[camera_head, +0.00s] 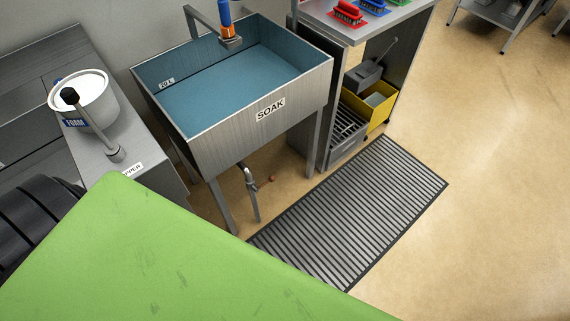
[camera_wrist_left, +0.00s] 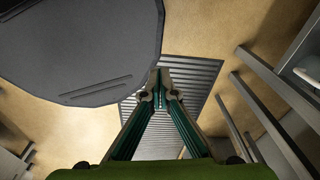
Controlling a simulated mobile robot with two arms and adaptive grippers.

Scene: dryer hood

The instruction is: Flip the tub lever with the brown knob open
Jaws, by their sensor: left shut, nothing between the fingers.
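The tub lever's brown knob (camera_head: 271,178) shows under the soak tub (camera_head: 225,125) in the head view. Its thin arm reaches left to the drain pipe (camera_head: 250,190), which hangs below the tub and bends down at its end. I cannot make out the lever in the left wrist view. My left gripper (camera_wrist_left: 160,75) is shut and empty in that view, its fingertips seen against the striped floor mat (camera_wrist_left: 200,72). The left gripper does not show in the head view, where a green part of mine fills the lower left. My right gripper is in neither view.
The tub's front legs (camera_head: 220,205) stand beside the drain pipe. At left, a counter holds a white foam pot (camera_head: 92,98) and another lever with a black knob (camera_head: 69,96). A shelf unit with a yellow bin (camera_head: 376,108) stands at right.

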